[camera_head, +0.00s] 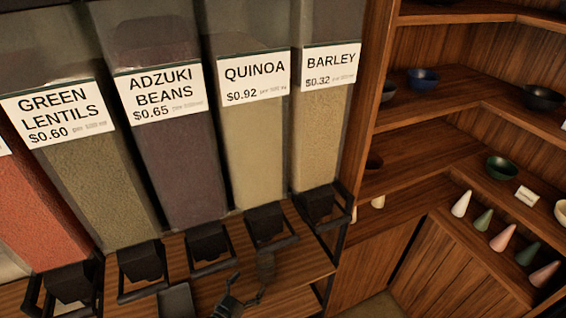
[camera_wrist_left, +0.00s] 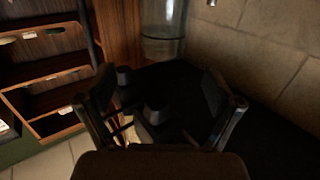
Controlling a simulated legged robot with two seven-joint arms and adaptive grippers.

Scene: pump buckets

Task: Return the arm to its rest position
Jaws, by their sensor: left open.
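My left gripper (camera_head: 250,280) shows at the bottom middle of the head view, in front of the wooden shelf below the quinoa dispenser (camera_head: 250,150). In the left wrist view the two dark fingers of my left gripper (camera_wrist_left: 159,75) stand wide apart with nothing held between them. A dark area with small dark block shapes lies beyond the fingers there, too dim to make out. My left arm is mostly out of the head view. My right gripper is in neither view.
Clear dispensers of green lentils (camera_head: 85,185), adzuki beans (camera_head: 180,165) and barley (camera_head: 320,130) stand in a row, with black spouts and handles jutting out below. A wooden shelf unit (camera_head: 430,110) with bowls and coloured cones is at the right. A stone wall (camera_wrist_left: 270,45) shows in the wrist view.

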